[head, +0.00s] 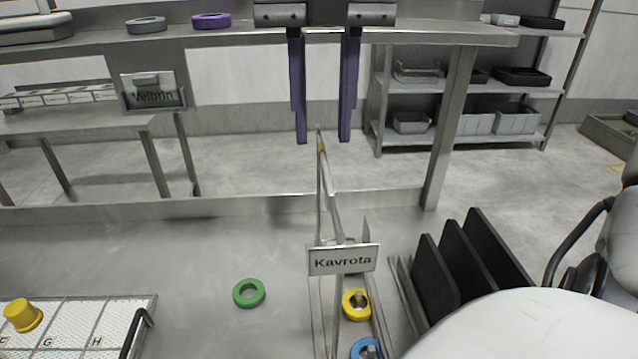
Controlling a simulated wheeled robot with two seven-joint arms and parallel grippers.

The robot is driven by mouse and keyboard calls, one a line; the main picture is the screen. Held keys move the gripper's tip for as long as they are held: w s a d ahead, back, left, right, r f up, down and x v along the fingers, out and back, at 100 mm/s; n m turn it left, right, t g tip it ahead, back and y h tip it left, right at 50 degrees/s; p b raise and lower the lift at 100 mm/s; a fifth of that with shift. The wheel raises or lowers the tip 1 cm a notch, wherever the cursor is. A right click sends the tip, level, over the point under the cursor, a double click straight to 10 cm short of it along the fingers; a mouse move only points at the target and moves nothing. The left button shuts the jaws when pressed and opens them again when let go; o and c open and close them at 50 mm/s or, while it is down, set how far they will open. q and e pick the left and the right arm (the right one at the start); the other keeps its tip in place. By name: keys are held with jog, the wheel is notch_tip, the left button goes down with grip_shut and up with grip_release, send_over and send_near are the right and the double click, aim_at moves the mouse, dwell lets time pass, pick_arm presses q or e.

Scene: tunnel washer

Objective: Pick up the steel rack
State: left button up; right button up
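A narrow bright steel frame (319,200) with thin rails and pointed uprights stands at the lower middle; it looks like the steel rack, though I cannot be sure. A sign reading "Kavrota" (343,260) is on it. A yellow ring (356,304) and a blue ring (366,350) are between its rails. The frame's near end is cut off by the picture's bottom edge. My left gripper is not in view.
A green ring (249,293) lies left of the frame. Dark upright slabs (470,260) stand close right.

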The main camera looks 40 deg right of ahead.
aim_at(328, 172)
jog(key=f, duration=0.2)
jog(key=shift+s+f, duration=0.3)
jog(key=shift+s, duration=0.05)
notch_tip(328, 172, down, 5)
jog(key=shift+d+r, duration=0.1)
jog(key=shift+f, duration=0.5)
jog(key=shift+f+b, duration=0.25)
jog(key=shift+b, duration=0.05)
grip_shut()
dwell(1.3)
jog(key=shift+w+r, duration=0.1)
